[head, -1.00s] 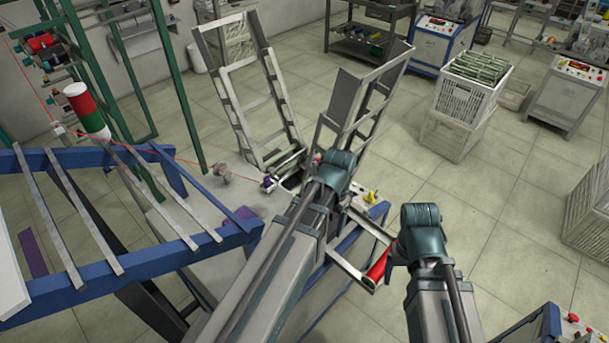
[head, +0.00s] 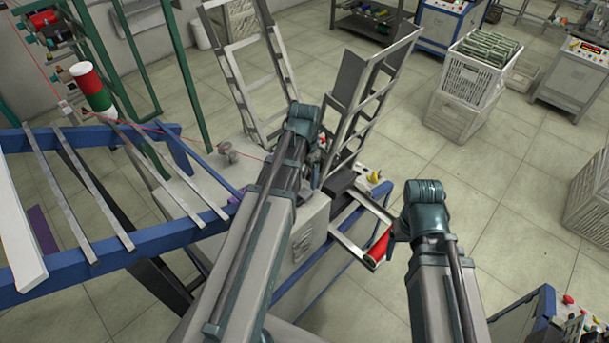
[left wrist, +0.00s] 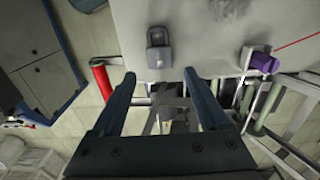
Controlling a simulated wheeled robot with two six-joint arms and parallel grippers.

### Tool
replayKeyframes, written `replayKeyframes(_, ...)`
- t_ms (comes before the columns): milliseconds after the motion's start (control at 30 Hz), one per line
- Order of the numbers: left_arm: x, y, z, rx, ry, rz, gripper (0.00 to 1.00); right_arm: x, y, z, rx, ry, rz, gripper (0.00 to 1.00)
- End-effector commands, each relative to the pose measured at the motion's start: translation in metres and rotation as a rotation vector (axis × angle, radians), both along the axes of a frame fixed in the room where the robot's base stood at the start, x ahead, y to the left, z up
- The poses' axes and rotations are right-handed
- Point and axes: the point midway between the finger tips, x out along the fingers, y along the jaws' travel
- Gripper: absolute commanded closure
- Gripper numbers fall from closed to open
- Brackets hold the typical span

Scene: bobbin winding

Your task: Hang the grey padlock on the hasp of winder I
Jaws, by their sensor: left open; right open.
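The grey padlock (left wrist: 158,47) shows in the left wrist view against a light grey machine surface, its shackle toward the top of the picture. My left gripper (left wrist: 159,76) is open and empty, its two fingers apart just below the padlock in that view and not touching it. In the head view my left arm hides this gripper and the padlock. The winder (head: 312,235) stands under my left arm. I cannot make out a hasp. My right arm is right of the winder, but its gripper fingers do not show.
A purple bobbin (left wrist: 265,63) with a red thread is right of the padlock. Tall grey racks (head: 250,80) rise behind my left arm. Blue rails (head: 150,240) stand left.

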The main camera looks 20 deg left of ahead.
Motion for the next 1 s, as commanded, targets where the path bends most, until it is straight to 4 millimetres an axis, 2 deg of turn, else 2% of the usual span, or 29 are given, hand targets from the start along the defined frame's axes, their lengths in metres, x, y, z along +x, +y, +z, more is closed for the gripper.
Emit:
replayKeyframes(33,0.000,0.000,-0.012,0.000,0.000,0.000,0.22,0.000,0.000,-0.012,0.000,0.000,0.001,0.19)
replayKeyframes(433,0.000,0.000,-0.059,0.000,0.000,0.000,0.22,0.000,0.000,-0.059,-0.002,0.000,0.007,0.19)
replayKeyframes(600,0.000,0.000,-0.068,0.000,0.001,0.000,0.22,0.000,0.000,-0.068,-0.002,0.000,0.007,0.19)
replayKeyframes(900,0.000,0.000,-0.067,0.000,0.001,0.000,0.22,0.000,0.000,-0.067,-0.001,0.000,0.006,0.19)
replayKeyframes(1000,0.000,0.000,-0.067,0.000,0.001,0.000,0.41,0.000,0.000,-0.067,-0.001,0.000,0.006,0.19)
